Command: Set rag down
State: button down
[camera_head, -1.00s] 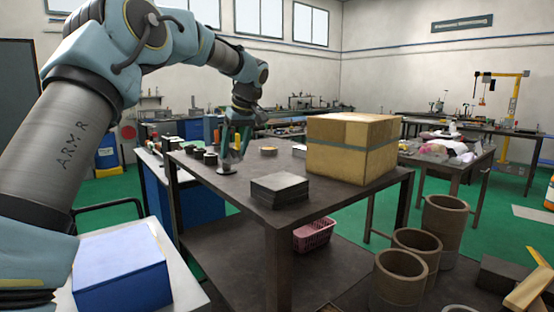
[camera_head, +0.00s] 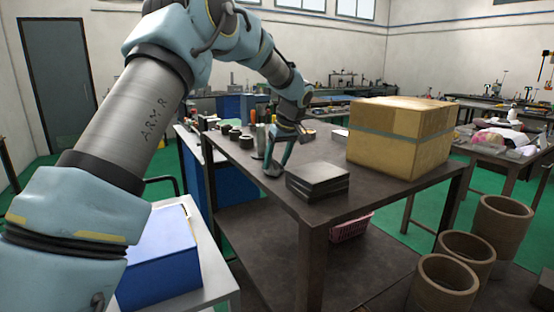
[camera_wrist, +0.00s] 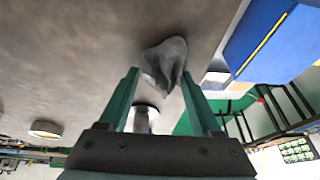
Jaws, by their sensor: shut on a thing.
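The rag (camera_wrist: 165,62) is a small crumpled grey cloth between my fingertips in the wrist view. My gripper (camera_wrist: 160,77) is shut on it with two green fingers. In the head view, my gripper (camera_head: 276,152) points down at the dark table (camera_head: 250,180), left of a dark stack of plates. The rag (camera_head: 272,171) is a small grey shape under the fingertips there, at or very near the tabletop. I cannot tell whether it bears on the table.
The stack of dark plates (camera_head: 318,181) is close on the right, with a large cardboard box (camera_head: 402,137) beyond. Several dark cylinders (camera_head: 234,135) stand behind my gripper. A blue box (camera_head: 160,258) is at the front left. The near left tabletop is bare.

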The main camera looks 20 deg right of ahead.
jog(key=shift+f, duration=0.2)
grip_release()
jog(key=a+b+v, duration=0.1)
jog(key=b+v, duration=0.1)
jog(key=v, duration=1)
jog(key=w+a+r+t+h, duration=0.25)
jog(key=w+a+t, duration=0.65)
jog(key=w+a, duration=0.6)
jog(key=s+a+f+g, duration=0.4)
jog(key=s+a+f, duration=0.3)
jog(key=s, duration=0.3)
jog(key=s+a+f+m+g+y, duration=0.1)
jog(key=s+a+f+g, duration=0.2)
jog(key=s+a+f, duration=0.4)
jog(key=s+a+f+m+g, duration=0.1)
jog(key=s+a+f+g, duration=0.3)
jog(key=s+a+f, duration=0.3)
jog(key=shift+s+a+f+g, duration=0.1)
jog(key=shift+s+a, duration=0.7)
jog(key=shift+s, duration=0.45)
jog(key=shift+s+a+g, duration=0.1)
jog(key=shift+s+a, duration=0.7)
jog(key=shift+s, duration=0.4)
jog(key=shift+s+a+f+g, duration=0.1)
jog(key=shift+s+a, duration=0.7)
jog(key=shift+s, duration=0.45)
